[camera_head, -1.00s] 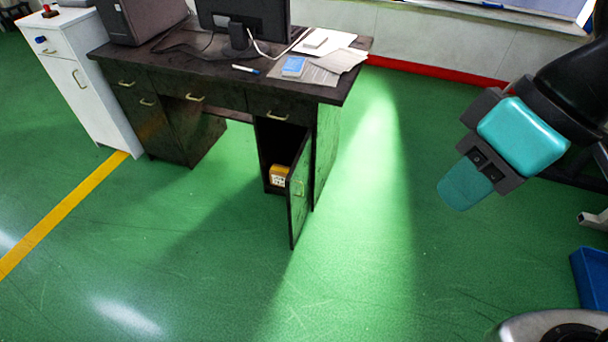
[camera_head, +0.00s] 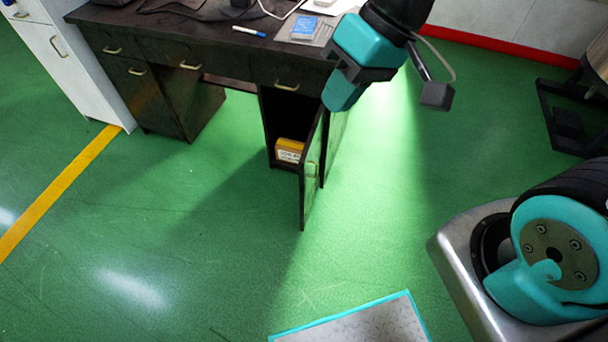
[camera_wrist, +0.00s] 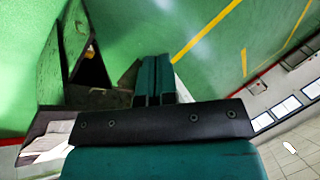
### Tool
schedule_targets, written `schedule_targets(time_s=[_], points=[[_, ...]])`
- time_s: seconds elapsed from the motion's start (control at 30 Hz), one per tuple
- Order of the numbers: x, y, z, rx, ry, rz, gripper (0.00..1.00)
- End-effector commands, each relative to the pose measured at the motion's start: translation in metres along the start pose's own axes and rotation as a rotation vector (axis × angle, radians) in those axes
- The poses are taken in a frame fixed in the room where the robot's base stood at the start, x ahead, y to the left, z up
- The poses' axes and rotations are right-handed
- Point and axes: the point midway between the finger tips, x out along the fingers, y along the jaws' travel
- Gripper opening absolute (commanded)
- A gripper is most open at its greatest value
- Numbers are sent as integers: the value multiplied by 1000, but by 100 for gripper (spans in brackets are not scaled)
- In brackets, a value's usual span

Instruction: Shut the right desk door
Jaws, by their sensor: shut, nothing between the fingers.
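The dark desk (camera_head: 150,30) stands at the back left in the head view. Its right door (camera_head: 310,180) stands open, swung outward toward the front. Inside the open compartment is a yellow box (camera_head: 290,150). My gripper (camera_head: 340,98) is shut and empty, just above and right of the door's top edge in the head view. I cannot tell whether it touches the door. In the wrist view the shut fingers (camera_wrist: 154,72) point over the green floor, and the open door (camera_wrist: 50,60) is at the left.
A white cabinet (camera_head: 62,65) stands left of the desk. A blue book (camera_head: 304,28) and papers lie on the desktop. A stool-like frame (camera_head: 570,120) stands at the right.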

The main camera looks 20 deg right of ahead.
Motion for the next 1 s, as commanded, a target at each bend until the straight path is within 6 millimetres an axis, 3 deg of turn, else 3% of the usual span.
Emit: schedule_targets(time_s=[0.03, 0.23, 0.4, 0.5, 0.6, 0.7, 0.87, 1.0], points=[[40, 37, -9, 81, 15, -28, 0], [141, 157, -38, 374, 150, -138, 0], [220, 253, -34, 617, 274, -208, 0], [254, 293, -24, 727, 334, -232, 0], [276, 318, -16, 803, 376, -246, 0], [288, 330, -11, 843, 398, -253, 0], [301, 333, -15, 854, 405, -254, 0], [323, 330, -25, 851, 402, -255, 0]])
